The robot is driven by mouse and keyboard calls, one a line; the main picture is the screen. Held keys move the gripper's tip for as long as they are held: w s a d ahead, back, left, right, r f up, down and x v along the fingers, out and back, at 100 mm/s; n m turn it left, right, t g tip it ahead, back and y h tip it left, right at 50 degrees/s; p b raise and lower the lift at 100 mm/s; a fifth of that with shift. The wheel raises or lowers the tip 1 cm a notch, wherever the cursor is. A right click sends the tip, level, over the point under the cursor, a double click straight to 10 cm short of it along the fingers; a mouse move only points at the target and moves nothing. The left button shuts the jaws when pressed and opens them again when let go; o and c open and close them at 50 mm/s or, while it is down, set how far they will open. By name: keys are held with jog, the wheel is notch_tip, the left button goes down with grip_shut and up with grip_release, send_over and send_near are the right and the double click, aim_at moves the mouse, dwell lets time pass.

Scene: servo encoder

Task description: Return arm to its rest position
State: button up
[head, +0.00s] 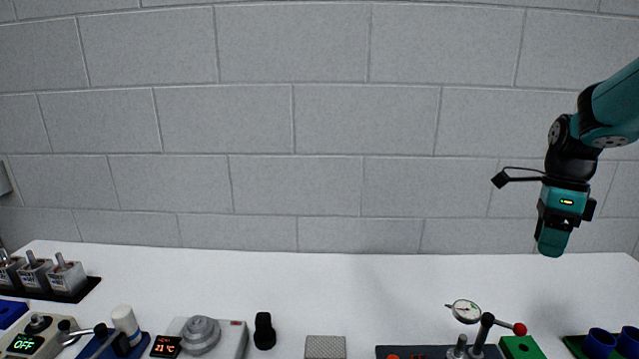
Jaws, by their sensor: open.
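My gripper (553,243) is at the right in the head view, pointing down above the back right part of the white table (340,280). It is seen small and from one side, holds nothing that I can see, and touches nothing. The teal and black arm (612,110) comes in from the right edge. A thin black bracket (515,179) sticks out to the left of the wrist.
A dial gauge (466,311) on a stand, a green block (520,347) and blue cups (600,342) are at the front right. A grey device (202,336) is front left. The table's back is clear.

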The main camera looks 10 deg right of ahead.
jog(key=s+a+r+n+t, duration=0.1)
jog(key=s+a+n, duration=0.1)
jog(key=a+n, duration=0.8)
jog(key=s+a+r+n+t, duration=0.1)
jog(key=a+n, duration=0.7)
jog(key=a, duration=0.4)
jog(key=s+a+n+y, duration=0.2)
jog(key=s+a+n, duration=1)
jog(key=n, duration=0.4)
jog(key=shift+s+a+r+y, duration=0.15)
jog(key=shift+s+a+y, duration=0.15)
jog(key=shift+a, duration=0.1)
